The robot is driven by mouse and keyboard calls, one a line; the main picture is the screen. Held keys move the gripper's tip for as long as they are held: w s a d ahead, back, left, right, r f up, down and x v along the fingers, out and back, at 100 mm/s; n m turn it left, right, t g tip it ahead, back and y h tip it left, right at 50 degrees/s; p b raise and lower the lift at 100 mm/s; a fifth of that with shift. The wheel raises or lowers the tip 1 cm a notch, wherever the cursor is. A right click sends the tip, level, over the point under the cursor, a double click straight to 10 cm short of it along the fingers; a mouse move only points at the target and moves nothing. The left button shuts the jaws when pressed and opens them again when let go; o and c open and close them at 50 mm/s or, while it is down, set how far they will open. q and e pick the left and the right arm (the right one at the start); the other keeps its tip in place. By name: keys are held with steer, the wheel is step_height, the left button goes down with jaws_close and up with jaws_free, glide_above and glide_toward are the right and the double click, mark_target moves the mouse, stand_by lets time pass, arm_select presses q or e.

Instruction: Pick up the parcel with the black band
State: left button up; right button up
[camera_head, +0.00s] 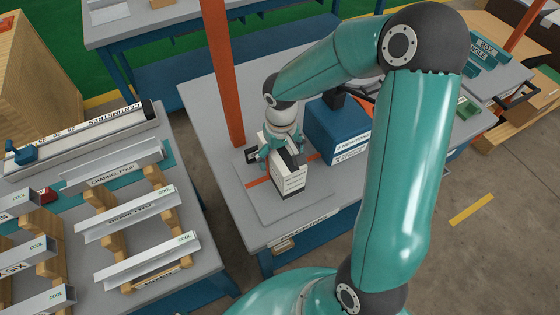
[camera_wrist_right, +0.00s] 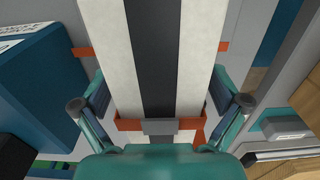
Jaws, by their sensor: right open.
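The parcel (camera_head: 291,179) is a white box with a black band, standing on a grey plate (camera_head: 262,201) on the middle table. In the right wrist view the parcel's black band (camera_wrist_right: 151,60) runs down the middle between white sides. My right gripper (camera_head: 280,152) is at the parcel's top, pointing down. In the wrist view its open fingers (camera_wrist_right: 160,108) lie on either side of the parcel. I cannot tell whether they touch it. My left gripper is in neither view.
A blue box (camera_head: 336,132) with a white label stands just right of the parcel. An orange post (camera_head: 222,75) rises behind it to the left. The left table holds metal channels (camera_head: 127,218) on wooden supports. A red-orange strip marks the plate.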

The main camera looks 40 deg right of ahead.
steer(key=c, duration=1.7)
steer(key=shift+c, duration=0.8)
steer(key=shift+r, duration=0.1)
